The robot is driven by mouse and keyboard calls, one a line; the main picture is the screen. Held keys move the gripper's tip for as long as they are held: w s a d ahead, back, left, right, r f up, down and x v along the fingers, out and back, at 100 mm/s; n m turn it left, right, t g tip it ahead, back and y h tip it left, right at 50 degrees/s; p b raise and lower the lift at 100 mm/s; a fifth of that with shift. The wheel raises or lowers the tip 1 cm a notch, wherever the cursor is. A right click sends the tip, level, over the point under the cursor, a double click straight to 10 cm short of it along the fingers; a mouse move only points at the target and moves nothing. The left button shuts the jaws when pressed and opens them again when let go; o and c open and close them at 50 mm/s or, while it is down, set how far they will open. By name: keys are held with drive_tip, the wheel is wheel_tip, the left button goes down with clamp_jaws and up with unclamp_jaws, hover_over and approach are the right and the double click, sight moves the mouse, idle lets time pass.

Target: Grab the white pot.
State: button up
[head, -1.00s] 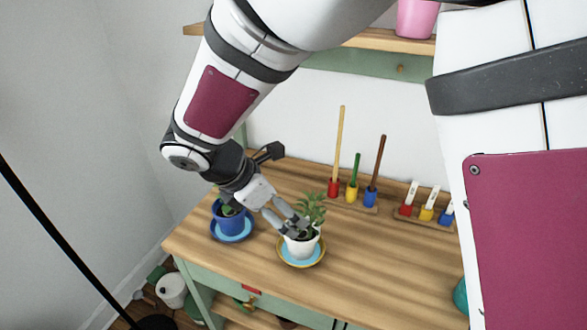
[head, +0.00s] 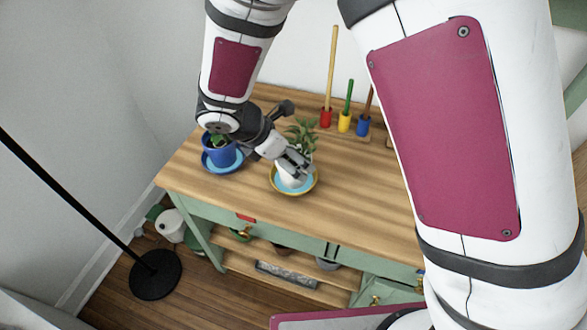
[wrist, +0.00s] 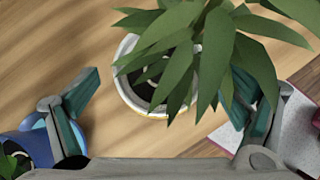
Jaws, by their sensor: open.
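The white pot (head: 288,181) holds a leafy green plant (head: 301,135) and stands on a blue saucer with a yellow rim (head: 310,189) on the wooden table. My gripper (head: 297,162) is at the pot's upper part and hides much of it in the head view. In the wrist view the pot's white rim (wrist: 125,82) shows between my two spread fingers (wrist: 161,88), with gaps on both sides. Leaves cover part of the rim and the right finger. My gripper is open; I cannot tell whether a finger touches the pot.
A blue pot (head: 219,156) with a plant stands close by on the left. Red, yellow and blue holders (head: 344,122) stand at the back. The table front (head: 350,215) is clear. A black stand (head: 155,275) is on the floor.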

drive_tip(key=x, duration=0.2)
drive_tip(key=shift+w+d+f, duration=0.1)
drive_tip(key=shift+f, duration=0.25)
drive_tip(key=c, duration=1.6)
drive_tip(key=shift+r, duration=0.15)
